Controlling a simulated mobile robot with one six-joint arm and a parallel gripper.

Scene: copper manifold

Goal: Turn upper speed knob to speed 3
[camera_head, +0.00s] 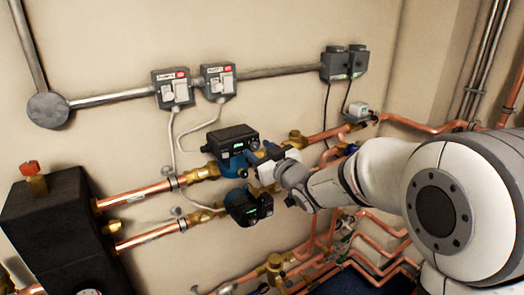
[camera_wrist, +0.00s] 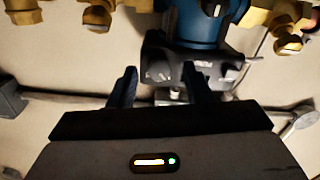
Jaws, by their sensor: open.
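The upper pump has a blue body (camera_head: 236,165) and a black control box (camera_head: 230,138) in the head view. In the wrist view, where the wall appears upside down, the blue body (camera_wrist: 200,25) is at the top with the dark box (camera_wrist: 208,67) below it. A dark round knob (camera_wrist: 158,72) with a pale mark shows on the box's left part; its speed setting is too small to read. My gripper (camera_head: 264,154) is in front of the right end of the box. In the wrist view my gripper (camera_wrist: 160,85) is open and empty, its fingers pointing toward the knob.
A lower pump (camera_head: 246,205) sits just below. Copper pipes (camera_head: 145,195) run left from both pumps to a black block (camera_head: 50,220). Grey switch boxes (camera_head: 173,88) and white cables are above. More copper pipes (camera_head: 385,225) lie at lower right. Brass fittings (camera_wrist: 100,15) flank the upper pump.

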